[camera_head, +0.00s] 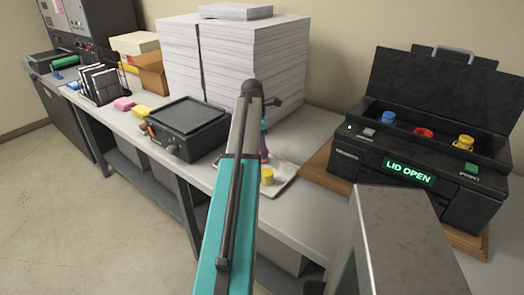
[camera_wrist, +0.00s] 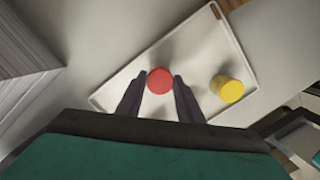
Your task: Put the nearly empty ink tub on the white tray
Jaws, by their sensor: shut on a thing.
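My gripper (camera_wrist: 160,78) is shut on a red tub (camera_wrist: 159,84), with one dark finger on each side of it. The red tub is over the white tray (camera_wrist: 120,92) in the wrist view; I cannot tell whether it touches the tray. A yellow tub (camera_wrist: 228,90) stands on the tray to the right of the red one. Ink levels cannot be seen.
A black printer (camera_head: 400,165) reading LID OPEN stands right, holding blue (camera_head: 387,118), red (camera_head: 424,132) and yellow (camera_head: 465,143) tubs. Tall paper stacks (camera_head: 255,60) rise behind the tray. A dark flat-topped device (camera_head: 187,125) sits to the left. Bare counter lies in front of the printer's board.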

